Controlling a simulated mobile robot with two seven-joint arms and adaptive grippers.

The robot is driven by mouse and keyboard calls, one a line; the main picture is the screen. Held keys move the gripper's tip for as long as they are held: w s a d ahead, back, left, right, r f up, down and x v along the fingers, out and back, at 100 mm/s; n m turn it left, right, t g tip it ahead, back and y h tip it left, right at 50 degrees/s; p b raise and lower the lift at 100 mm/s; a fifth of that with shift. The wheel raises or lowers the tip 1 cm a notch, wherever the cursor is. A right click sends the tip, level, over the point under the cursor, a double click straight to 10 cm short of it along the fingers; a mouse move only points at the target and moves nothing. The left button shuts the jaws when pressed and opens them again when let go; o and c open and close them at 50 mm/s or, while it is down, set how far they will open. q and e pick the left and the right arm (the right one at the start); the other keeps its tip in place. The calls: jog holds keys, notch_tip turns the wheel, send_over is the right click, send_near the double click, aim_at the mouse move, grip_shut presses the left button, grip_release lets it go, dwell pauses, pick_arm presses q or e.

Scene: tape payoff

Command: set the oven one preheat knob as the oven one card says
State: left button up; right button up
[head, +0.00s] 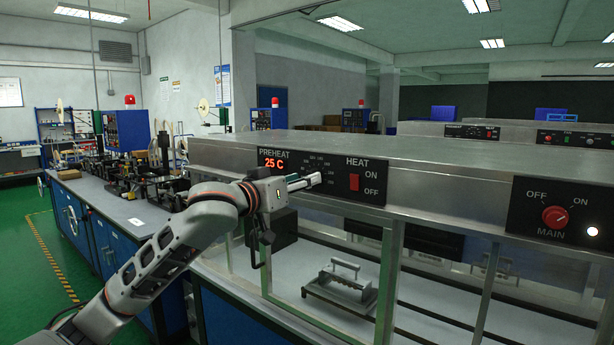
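The finger gap is too small to judge. My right gripper is not in view. I cannot make out an oven one card.
A red HEAT switch (354,182) is right of the scale. A red MAIN knob (555,216) and lit white lamp (592,231) are further right. Below, a handled metal fixture (343,286) sits behind the oven's frame posts. A cluttered blue workbench (112,203) stands left.

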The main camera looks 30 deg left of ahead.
pick_arm(q)
jog(key=shift+w, duration=1.25)
grip_shut()
jog(key=shift+m, duration=0.3)
jog(key=m, duration=1.2)
jog(key=m+h, duration=0.1)
jog(key=m, duration=1.1)
jog(key=shift+a+f+h, duration=0.1)
jog(key=shift+h, duration=0.2)
